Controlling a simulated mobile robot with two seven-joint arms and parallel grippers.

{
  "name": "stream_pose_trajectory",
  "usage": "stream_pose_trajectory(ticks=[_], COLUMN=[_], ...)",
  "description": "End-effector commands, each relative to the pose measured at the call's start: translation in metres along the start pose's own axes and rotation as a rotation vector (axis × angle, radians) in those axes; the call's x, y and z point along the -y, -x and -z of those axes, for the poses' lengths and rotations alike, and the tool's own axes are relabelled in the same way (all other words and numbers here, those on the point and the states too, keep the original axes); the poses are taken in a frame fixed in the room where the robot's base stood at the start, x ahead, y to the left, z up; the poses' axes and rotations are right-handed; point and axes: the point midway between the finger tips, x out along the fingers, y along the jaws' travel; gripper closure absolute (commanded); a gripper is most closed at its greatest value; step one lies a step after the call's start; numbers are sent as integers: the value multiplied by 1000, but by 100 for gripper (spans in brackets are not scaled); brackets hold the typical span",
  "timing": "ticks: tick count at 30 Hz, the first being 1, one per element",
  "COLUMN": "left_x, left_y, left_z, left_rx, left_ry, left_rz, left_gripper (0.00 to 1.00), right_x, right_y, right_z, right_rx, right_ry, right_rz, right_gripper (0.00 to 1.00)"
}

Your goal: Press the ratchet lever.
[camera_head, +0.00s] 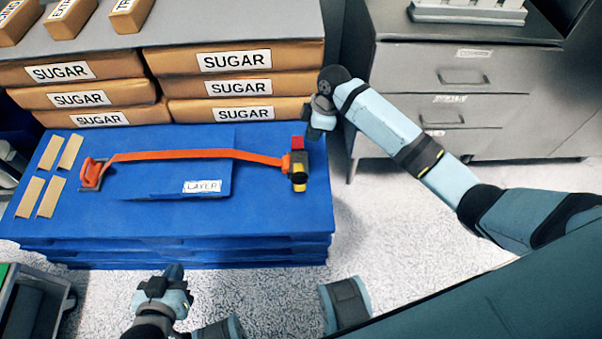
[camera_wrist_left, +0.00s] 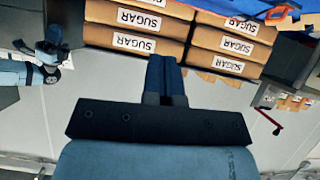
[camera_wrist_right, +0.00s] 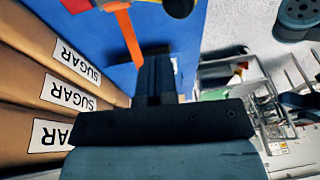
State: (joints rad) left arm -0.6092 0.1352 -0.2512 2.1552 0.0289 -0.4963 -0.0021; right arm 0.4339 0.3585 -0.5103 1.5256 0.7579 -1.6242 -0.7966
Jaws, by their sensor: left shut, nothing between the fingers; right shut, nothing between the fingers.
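The ratchet (camera_head: 298,172) is a small black and yellow buckle with a red lever (camera_head: 297,142) on its far side. It sits at the right end of an orange strap (camera_head: 200,154) lying across the blue pallet (camera_head: 270,220). My right gripper (camera_head: 314,136) is shut and empty, just behind and right of the red lever. Whether it touches the lever I cannot tell. In the right wrist view its fingers (camera_wrist_right: 155,72) are together beside the strap (camera_wrist_right: 128,38). My left gripper (camera_head: 174,272) is shut and empty in front of the pallet, and its fingers show in the left wrist view (camera_wrist_left: 165,75).
SUGAR packs (camera_head: 235,85) are stacked along the pallet's back edge. A blue LAYER sheet (camera_head: 170,178) lies under the strap. An orange hook end (camera_head: 92,174) and tan strips (camera_head: 50,197) are at the left.

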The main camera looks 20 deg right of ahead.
Motion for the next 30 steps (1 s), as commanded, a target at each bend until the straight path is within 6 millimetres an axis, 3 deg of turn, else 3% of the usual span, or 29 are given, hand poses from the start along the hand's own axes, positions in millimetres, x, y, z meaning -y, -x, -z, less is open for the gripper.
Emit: stream_pose_trajectory(ticks=[1,7,17,23,30], left_x=[0,-2,-4,-4,-4], left_y=[-5,-4,-2,-6,-9], left_z=[-9,-5,-2,-9,-12], left_rx=[-5,-19,-23,-21,-34], left_ry=[-2,-4,-4,-2,5], left_rz=[-2,-6,-9,-10,-16], left_gripper=[100,100,100,100,100], right_x=[-7,-13,-12,-10,-4], right_y=[0,18,19,-3,-55], right_z=[2,5,5,6,8], right_rx=[-17,-44,-44,-44,-44], right_ry=[1,18,19,19,18], right_rz=[35,116,118,119,120], right_gripper=[100,100,100,100,100])
